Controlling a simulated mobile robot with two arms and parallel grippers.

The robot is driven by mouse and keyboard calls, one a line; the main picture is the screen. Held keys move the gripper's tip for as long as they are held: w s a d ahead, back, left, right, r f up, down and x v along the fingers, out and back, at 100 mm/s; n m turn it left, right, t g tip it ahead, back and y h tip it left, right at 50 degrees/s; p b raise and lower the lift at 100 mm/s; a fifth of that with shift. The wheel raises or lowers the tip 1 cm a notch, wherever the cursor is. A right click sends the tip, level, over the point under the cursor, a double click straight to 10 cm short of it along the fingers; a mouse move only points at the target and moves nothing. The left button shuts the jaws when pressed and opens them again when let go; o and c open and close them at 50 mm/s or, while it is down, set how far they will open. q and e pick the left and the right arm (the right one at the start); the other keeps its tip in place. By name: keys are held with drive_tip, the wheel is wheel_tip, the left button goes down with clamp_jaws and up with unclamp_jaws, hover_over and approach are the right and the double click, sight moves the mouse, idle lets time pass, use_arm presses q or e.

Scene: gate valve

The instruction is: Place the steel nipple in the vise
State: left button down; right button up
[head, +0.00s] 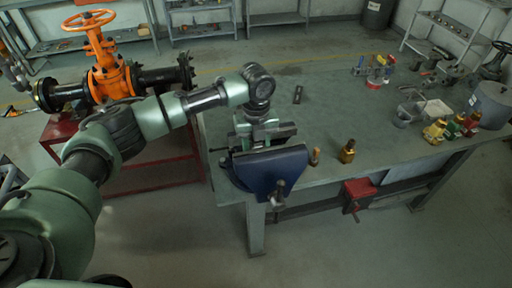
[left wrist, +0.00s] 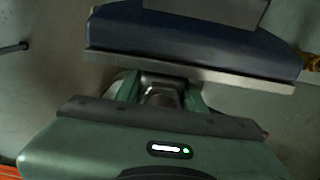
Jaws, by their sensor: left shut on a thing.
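The blue vise (head: 268,170) is mounted at the near left corner of the workbench (head: 345,125). My left gripper (head: 258,132) reaches down over the vise from above, close behind its blue front part. In the left wrist view, my left gripper's green fingers (left wrist: 160,95) are shut on a grey metal piece (left wrist: 160,90), which appears to be the steel nipple. It is mostly hidden by the fingers and the vise. The vise's grey jaw edge (left wrist: 190,72) lies right beside the fingertips. I cannot tell whether the nipple touches the jaws. My right gripper is not in view.
Brass fittings (head: 348,151) stand right of the vise near the bench's front edge. Green and red valves (head: 455,128), a grey pot (head: 492,104) and trays are at the right. An orange gate valve (head: 108,75) stands on a red stand at left.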

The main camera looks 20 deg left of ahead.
use_arm(q)
drive_tip(key=shift+w+f, duration=0.1)
drive_tip(key=c, duration=0.8)
unclamp_jaws()
drive_tip(key=shift+f, duration=0.15)
drive_tip(key=shift+c, duration=0.2)
drive_tip(key=shift+r, duration=0.3)
wheel_tip(320, 180, up, 11)
drive_tip(key=b, duration=0.3)
drive_tip(key=shift+d+f+b, duration=0.1)
drive_tip(key=shift+f+b, duration=0.05)
drive_tip(key=shift+b, duration=0.15)
drive_tip(key=shift+r, duration=0.5)
